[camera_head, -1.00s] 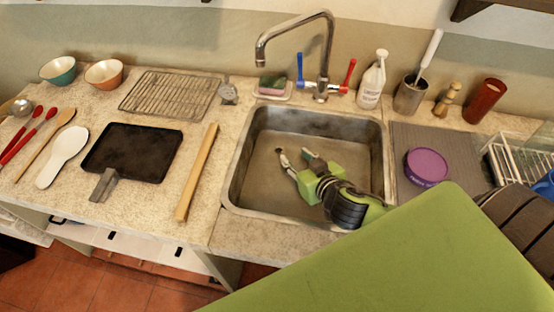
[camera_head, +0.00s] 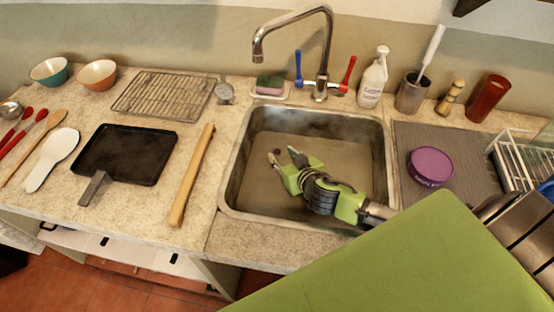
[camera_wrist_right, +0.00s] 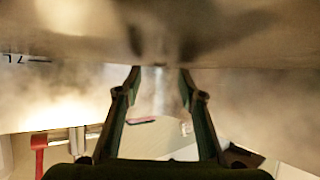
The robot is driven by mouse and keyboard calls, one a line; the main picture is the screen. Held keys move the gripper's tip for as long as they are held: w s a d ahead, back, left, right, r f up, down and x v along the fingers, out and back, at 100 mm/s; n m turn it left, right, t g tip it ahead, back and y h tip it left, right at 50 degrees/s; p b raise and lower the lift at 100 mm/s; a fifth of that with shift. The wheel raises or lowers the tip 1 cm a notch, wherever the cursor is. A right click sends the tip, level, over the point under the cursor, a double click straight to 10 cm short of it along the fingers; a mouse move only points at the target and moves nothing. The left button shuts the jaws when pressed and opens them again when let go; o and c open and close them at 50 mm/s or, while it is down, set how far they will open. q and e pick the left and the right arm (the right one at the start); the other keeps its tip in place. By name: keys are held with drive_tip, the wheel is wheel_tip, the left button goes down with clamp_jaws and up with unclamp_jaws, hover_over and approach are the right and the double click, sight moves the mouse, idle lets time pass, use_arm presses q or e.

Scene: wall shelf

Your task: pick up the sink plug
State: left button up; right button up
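My right gripper (camera_head: 283,154) is inside the metal sink (camera_head: 228,190), low over the basin, its fingers pointing to the back left. It is open, with its two fingertips apart. In the right wrist view the fingers (camera_wrist_right: 160,82) are also spread, with a blurred bright streak between them and no clear object held. I cannot make out the sink plug for certain. A small dark spot shows at the left fingertip in the head view, but I cannot tell whether it is the plug or the fingertip. My left gripper is not in view.
The tap (camera_head: 328,60) rises behind the sink. A soap bottle (camera_head: 373,80) and metal cup (camera_head: 411,95) stand at the back right. A purple tub (camera_head: 431,165) sits right of the sink. A wooden rolling pin (camera_head: 192,175) and black pan (camera_head: 125,153) lie to the left.

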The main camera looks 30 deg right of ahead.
sight(278, 152)
drive_tip(key=shift+p+x, duration=0.4)
drive_tip(key=shift+x, duration=2.3)
drive_tip(key=shift+f, duration=0.15)
clamp_jaws()
